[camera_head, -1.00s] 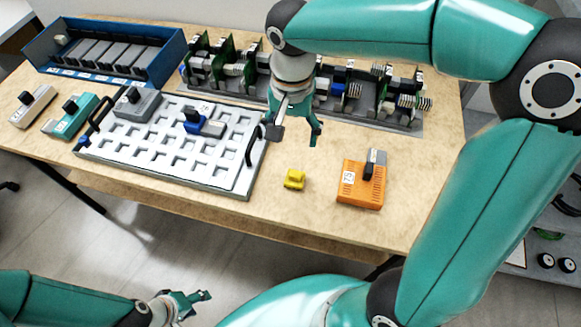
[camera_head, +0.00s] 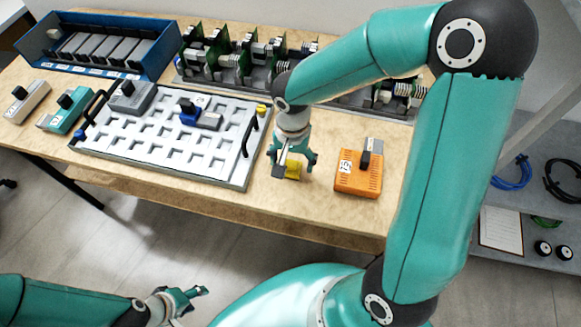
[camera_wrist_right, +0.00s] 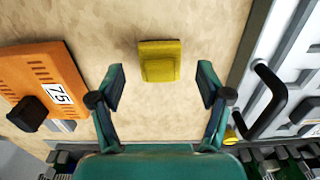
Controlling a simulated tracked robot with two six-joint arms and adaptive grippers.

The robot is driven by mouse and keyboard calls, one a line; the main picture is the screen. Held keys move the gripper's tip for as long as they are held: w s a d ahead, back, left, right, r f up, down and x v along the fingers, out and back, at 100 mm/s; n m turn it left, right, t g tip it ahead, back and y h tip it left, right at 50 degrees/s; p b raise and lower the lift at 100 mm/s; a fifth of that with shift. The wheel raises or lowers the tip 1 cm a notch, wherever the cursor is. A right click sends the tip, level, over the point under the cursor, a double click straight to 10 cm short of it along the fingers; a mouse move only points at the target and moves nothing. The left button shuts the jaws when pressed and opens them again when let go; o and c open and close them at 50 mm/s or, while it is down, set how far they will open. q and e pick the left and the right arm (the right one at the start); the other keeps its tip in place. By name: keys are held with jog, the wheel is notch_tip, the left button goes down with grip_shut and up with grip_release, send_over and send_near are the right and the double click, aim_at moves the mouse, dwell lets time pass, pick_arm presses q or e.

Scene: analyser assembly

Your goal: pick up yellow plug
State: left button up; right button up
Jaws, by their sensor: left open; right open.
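The yellow plug (camera_head: 293,169) lies on the wooden table between the grey tray and the orange module. It also shows in the right wrist view (camera_wrist_right: 159,62), just beyond the fingertips and roughly centred between them. My right gripper (camera_head: 292,165) is open above the plug, with its fingers apart and nothing between them; the open fingers also show in the right wrist view (camera_wrist_right: 161,85). My left gripper (camera_head: 190,296) is open and empty, low at the front, away from the table.
The grey tray (camera_head: 215,180) with a black handle stands left of the plug. The orange module (camera_head: 357,181), marked 75, sits to its right. Circuit boards (camera_head: 247,60) stand in a rack behind. A blue box (camera_head: 165,58) is at the back left. Table in front of the plug is clear.

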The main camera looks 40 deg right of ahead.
aim_at(292, 163)
notch_tip(292, 163, down, 2)
jog(key=shift+f, duration=0.2)
jog(key=c, duration=1.4)
jog(key=shift+o, duration=0.2)
jog(key=shift+r, duration=0.15)
notch_tip(292, 163, up, 20)
jog(key=p, duration=0.1)
